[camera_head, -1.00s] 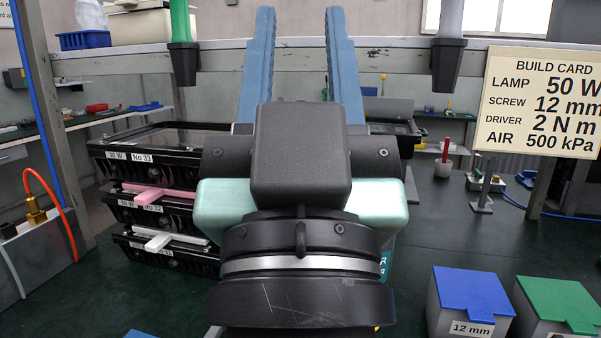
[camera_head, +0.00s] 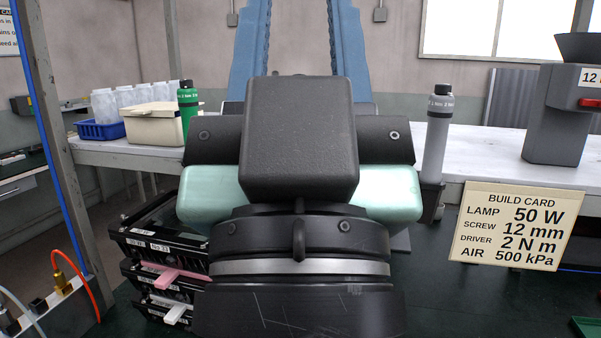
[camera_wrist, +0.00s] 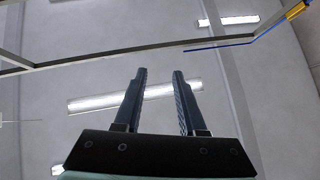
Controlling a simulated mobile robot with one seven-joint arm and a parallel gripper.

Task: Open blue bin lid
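My gripper (camera_head: 297,30) points upward in the head view, with its two blue fingers apart and the tips cut off by the top edge. In the wrist view my gripper (camera_wrist: 159,72) is open, with nothing between the fingers and only ceiling beyond. The bin with the blue lid is not in either current view. A green lid corner (camera_head: 586,327) shows at the bottom right of the head view.
Stacked black housings (camera_head: 165,250) stand at the left, partly behind my arm. A build card (camera_head: 515,226) hangs at the right below a white shelf (camera_head: 480,150). A green driver (camera_head: 187,105) and a grey driver (camera_head: 436,140) stand by the shelf.

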